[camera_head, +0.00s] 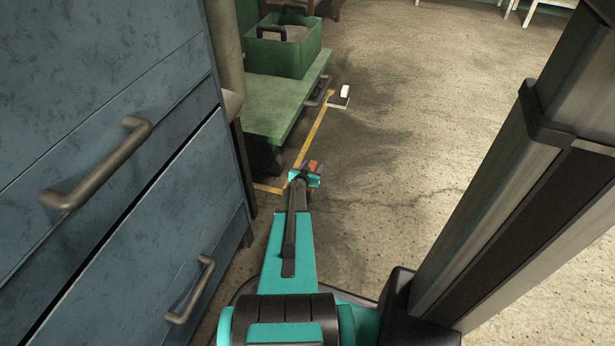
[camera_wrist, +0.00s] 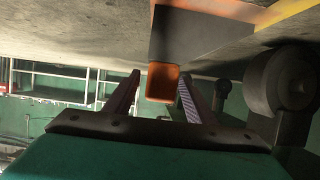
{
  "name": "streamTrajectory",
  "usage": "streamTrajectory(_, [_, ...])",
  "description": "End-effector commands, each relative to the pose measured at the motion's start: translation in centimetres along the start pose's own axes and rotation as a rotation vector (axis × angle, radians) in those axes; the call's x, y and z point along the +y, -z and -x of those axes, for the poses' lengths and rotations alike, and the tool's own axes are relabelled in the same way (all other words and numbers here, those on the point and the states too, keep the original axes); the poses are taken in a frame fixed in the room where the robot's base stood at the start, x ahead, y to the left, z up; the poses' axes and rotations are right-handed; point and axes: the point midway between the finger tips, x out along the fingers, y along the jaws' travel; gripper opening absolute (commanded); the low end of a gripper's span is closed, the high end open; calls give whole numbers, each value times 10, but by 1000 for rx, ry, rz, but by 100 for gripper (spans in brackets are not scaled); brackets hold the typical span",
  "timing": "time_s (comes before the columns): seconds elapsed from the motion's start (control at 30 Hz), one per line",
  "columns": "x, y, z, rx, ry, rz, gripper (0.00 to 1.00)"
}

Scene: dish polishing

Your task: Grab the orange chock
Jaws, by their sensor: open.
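The orange chock (camera_head: 313,166) lies on the floor near the green cart, partly hidden by my gripper (camera_head: 305,178). In the wrist view, which shows the floor at the top, the chock (camera_wrist: 162,82) has an orange hollow-looking end and a dark grey slanted face. My gripper (camera_wrist: 159,82) is open. Its two fingers stand on either side of the chock's orange end, with visible gaps on both sides. I cannot tell how far the end reaches in between the fingers.
A green cart (camera_head: 262,102) with a green bin (camera_head: 285,55) stands ahead; its caster wheel (camera_wrist: 283,80) is close beside my gripper. Blue drawers (camera_head: 90,120) stand close at left. A white block on a plate (camera_head: 341,97) lies farther off. Floor to the right is clear.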

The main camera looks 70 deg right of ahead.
Motion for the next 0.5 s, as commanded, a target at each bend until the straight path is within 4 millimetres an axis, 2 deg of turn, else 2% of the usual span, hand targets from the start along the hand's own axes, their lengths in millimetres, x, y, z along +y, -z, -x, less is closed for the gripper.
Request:
streamTrajectory(0.03, [0,0,-8,1,-1,-1,50])
streamTrajectory(0.23, [0,1,-26,1,-1,-1,50])
streamTrajectory(0.5, [1,2,-34,1,-1,-1,50])
